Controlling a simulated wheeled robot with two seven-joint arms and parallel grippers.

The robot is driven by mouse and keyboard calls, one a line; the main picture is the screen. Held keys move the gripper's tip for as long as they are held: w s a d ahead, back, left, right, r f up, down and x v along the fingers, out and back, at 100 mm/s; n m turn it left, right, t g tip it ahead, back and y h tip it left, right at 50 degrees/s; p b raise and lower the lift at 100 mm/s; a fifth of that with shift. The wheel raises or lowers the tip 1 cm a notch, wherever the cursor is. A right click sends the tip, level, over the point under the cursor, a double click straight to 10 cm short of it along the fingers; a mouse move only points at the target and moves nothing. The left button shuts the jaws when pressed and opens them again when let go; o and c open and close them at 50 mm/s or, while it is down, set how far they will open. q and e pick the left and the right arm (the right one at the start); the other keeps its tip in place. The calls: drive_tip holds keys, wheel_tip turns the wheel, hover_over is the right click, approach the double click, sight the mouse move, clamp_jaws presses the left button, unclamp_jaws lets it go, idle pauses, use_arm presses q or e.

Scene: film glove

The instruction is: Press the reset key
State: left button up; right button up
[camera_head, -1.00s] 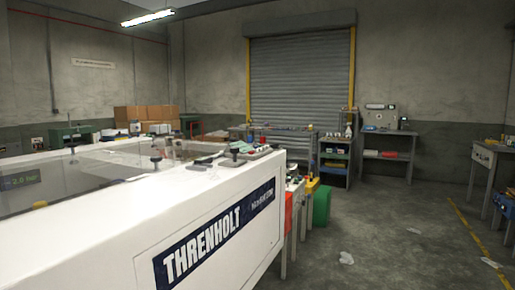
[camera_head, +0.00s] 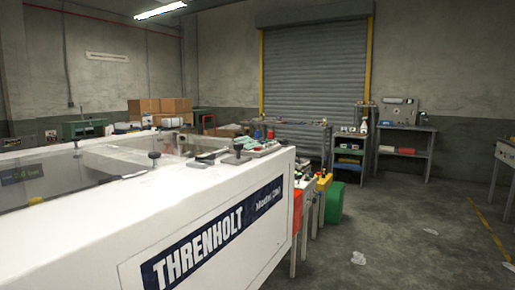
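No reset key can be made out in the head view. A large white machine (camera_head: 130,235) marked THRENHOLT fills the left and lower foreground. Several small items and a tray (camera_head: 250,153) lie on the machine's far right end. Neither of my grippers is in view.
A bench with a yellow item (camera_head: 323,182), a red bin (camera_head: 297,211) and a green bin (camera_head: 334,202) stand just beyond the machine. A roller shutter (camera_head: 315,85) and workbenches line the back. The floor at right (camera_head: 420,225) is mostly clear, with scattered pale scraps.

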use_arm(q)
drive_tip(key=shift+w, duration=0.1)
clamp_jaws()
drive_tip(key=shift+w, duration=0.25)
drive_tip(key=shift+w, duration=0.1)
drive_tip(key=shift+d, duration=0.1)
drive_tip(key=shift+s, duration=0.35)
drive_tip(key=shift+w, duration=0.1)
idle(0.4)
